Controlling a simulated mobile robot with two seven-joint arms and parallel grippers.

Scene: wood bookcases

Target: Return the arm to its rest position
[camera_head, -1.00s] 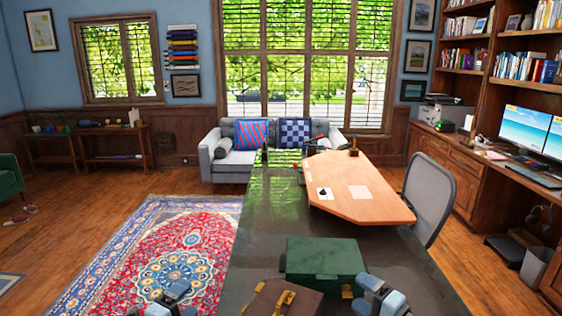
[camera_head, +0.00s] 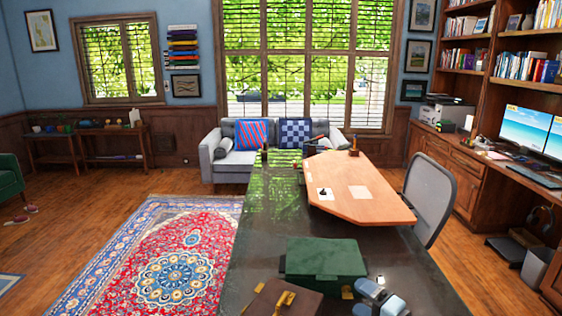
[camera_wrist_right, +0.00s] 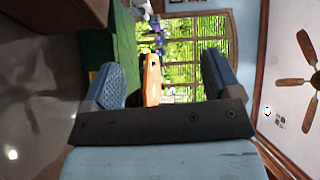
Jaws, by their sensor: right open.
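My right gripper (camera_head: 368,298) shows at the bottom edge of the head view, just right of and nearer than the green box (camera_head: 325,259) on the dark table (camera_head: 262,225). In the right wrist view, the right gripper (camera_wrist_right: 161,72) is open, its two blue-grey fingers spread with nothing held between them. The green box also shows in the wrist view (camera_wrist_right: 123,48), behind the finger at left. Most of the right arm is outside the head view. My left gripper is not in view.
A brown case (camera_head: 283,299) with gold clasps lies beside the green box, cut by the bottom edge. A light wooden desktop (camera_head: 350,187) is beyond, with a grey chair (camera_head: 430,200) at right. The patterned rug (camera_head: 165,260) at left is clear.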

